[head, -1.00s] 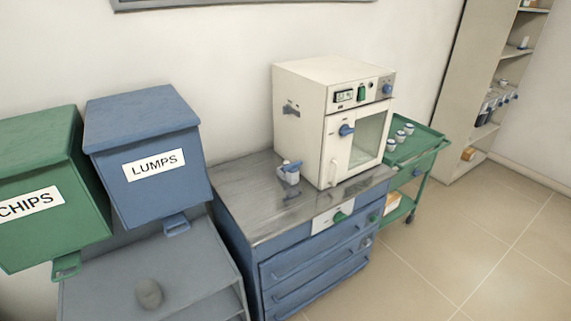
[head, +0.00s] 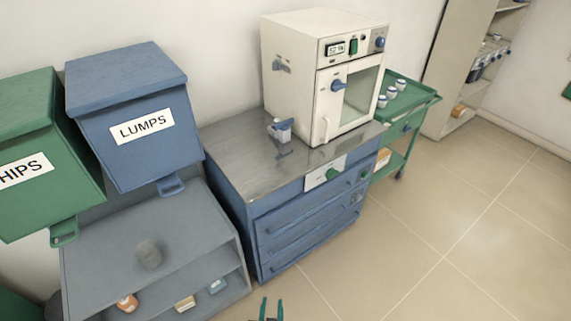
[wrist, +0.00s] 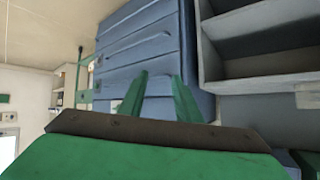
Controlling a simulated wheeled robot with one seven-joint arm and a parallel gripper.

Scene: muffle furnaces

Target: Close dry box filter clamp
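A small pale device with a blue lever (head: 280,130) stands on the cabinet top just left of the box. I cannot tell which of these is the filter clamp or its state. My gripper (head: 267,310) shows at the bottom edge, far from the box. In the wrist view its green fingers (wrist: 158,90) are apart and empty.
The blue drawer cabinet (head: 300,225) has a green knob on its front. Left are a blue LUMPS bin (head: 140,150), a green bin (head: 45,205) and grey shelves (head: 205,235). A green cart (head: 415,100) with jars stands right of the box. The tiled floor (head: 450,220) is clear.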

